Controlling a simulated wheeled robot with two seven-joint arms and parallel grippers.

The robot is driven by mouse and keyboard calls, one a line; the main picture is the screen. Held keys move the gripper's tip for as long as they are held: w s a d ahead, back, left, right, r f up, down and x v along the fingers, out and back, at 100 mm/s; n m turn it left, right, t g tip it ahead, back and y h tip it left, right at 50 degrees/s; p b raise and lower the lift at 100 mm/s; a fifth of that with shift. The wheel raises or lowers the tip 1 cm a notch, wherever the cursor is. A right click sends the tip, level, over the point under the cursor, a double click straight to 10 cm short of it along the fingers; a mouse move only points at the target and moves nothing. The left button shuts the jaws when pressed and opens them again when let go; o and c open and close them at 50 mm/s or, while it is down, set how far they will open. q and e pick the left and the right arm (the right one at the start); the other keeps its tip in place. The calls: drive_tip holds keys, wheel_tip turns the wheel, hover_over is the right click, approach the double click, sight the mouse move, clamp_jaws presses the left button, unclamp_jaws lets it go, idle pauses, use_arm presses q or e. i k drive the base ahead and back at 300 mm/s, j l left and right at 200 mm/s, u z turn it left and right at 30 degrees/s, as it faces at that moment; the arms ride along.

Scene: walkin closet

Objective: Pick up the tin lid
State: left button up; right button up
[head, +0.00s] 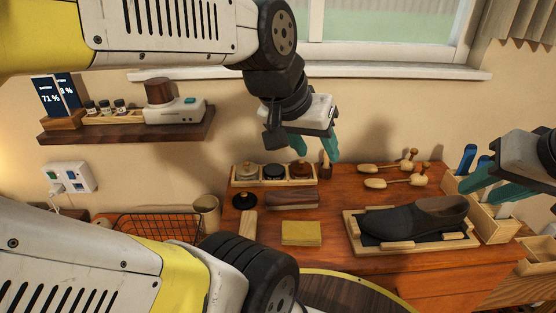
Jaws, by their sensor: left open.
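A small dark round piece with a raised middle (243,200), which looks like the tin lid, lies on the wooden table in front of a row of tins. The tins sit in a pale wooden tray (273,182); the left one looks light, the middle one dark and the right one reddish brown. My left gripper (317,153) is open with teal fingers pointing down, above and to the right of the tin tray, apart from the lid. My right gripper (478,194) is at the right edge, its teal fingers apart near the wooden holder.
A dark shoe (415,218) rests on a wooden-edged tray. A brush (292,199) and a yellow cloth (301,233) lie near the lid. A wall shelf (125,132) is at upper left, and a wire basket (158,228) stands left of the table.

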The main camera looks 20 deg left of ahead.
sight(244, 200)
drive_tip(key=u, duration=1.05)
